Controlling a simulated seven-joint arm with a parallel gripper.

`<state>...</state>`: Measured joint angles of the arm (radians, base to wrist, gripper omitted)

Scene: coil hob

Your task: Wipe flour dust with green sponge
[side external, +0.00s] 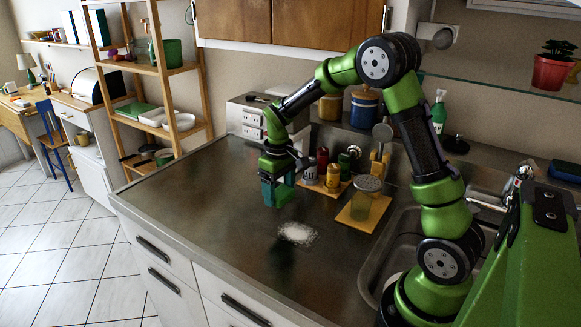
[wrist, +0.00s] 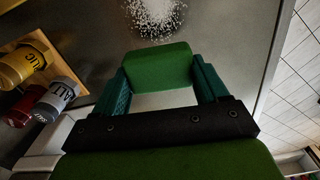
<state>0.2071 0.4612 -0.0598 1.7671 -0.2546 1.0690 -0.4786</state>
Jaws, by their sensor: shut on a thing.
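The flour dust (side external: 298,233) is a white patch on the dark metal counter, near its front edge. It also shows at the top of the wrist view (wrist: 155,16). My gripper (side external: 279,190) is shut on the green sponge (wrist: 160,68), with a teal finger on each side of it.
Yellow, red and grey shakers (side external: 333,178) stand on a wooden board to the right of my gripper. A glass shaker (side external: 361,203) stands on another board (side external: 350,218). The sink (side external: 372,270) lies at the right. The counter to the left (side external: 190,195) is clear.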

